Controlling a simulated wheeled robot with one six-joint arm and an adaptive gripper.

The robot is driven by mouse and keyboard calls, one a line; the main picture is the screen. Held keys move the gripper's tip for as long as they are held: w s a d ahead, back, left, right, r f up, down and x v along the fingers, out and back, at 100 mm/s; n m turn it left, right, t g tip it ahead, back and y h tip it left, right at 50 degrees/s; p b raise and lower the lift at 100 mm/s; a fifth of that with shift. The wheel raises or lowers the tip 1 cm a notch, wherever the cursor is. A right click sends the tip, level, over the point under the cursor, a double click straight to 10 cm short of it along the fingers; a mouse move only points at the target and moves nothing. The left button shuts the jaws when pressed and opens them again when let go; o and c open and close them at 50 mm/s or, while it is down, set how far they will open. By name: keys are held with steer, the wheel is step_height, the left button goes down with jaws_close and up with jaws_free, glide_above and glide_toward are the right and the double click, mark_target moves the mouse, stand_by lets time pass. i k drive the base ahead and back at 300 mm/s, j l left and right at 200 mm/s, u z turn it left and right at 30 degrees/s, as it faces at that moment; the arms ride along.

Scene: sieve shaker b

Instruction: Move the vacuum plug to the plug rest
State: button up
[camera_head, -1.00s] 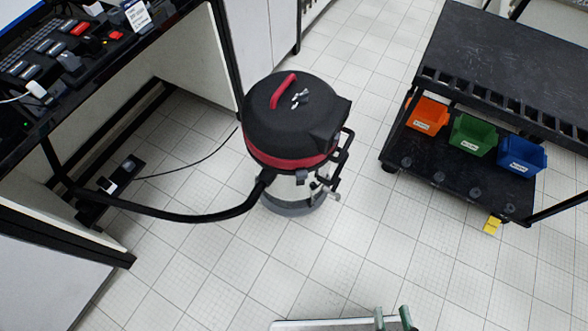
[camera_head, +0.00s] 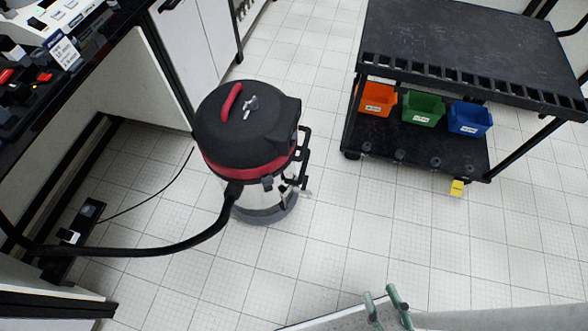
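The vacuum (camera_head: 247,130) stands upright on the floor, with a black lid, red handle and steel drum. Its thin black cord (camera_head: 150,196) runs left to a dark power strip (camera_head: 88,210) on the floor below the bench. A small white piece (camera_head: 69,237), possibly a plug, shows at the strip; the vacuum plug is too small to make out for certain. I cannot identify the plug rest. My gripper (camera_head: 386,309) is at the bottom edge, its greenish fingers apart with nothing seen between them. It is well to the right of the strip.
The vacuum's thick black hose (camera_head: 150,250) stretches across the floor before the strip. A black cart (camera_head: 455,45) with orange, green and blue bins stands at right. A yellow block (camera_head: 457,187) is by its base. The bench (camera_head: 92,60) overhangs the strip. Middle floor is clear.

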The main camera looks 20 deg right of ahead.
mark_target(64, 233)
steer(key=u, duration=1.55)
